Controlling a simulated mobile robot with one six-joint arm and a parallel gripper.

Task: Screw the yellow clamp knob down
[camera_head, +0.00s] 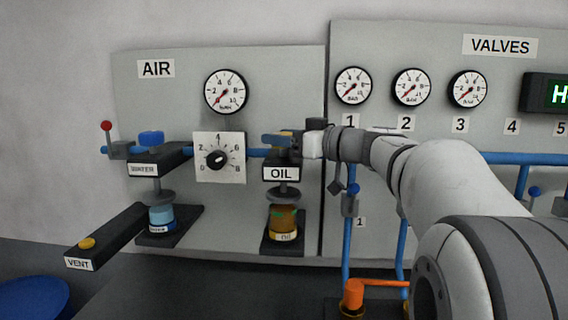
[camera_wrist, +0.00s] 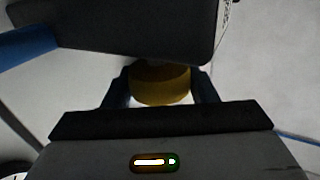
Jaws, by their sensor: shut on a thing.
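The yellow clamp knob (camera_wrist: 160,84) shows in the wrist view between the two blue fingers of my gripper (camera_wrist: 160,76), which is shut on its sides. In the head view my gripper (camera_head: 284,138) is at the top of the OIL unit (camera_head: 281,174), reaching in from the right. The knob is mostly hidden there by the fingers. The OIL unit is a dark block with a grey disc under it and an amber cup (camera_head: 284,220) below. I cannot tell how far down the knob sits.
A black dial (camera_head: 217,159) on a white plate and the WATER unit (camera_head: 145,169) with a blue knob are to the left. The VENT arm (camera_head: 105,237) juts forward at lower left. Gauges (camera_head: 353,86), blue pipes (camera_head: 347,245) and an orange valve (camera_head: 353,293) are on the right.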

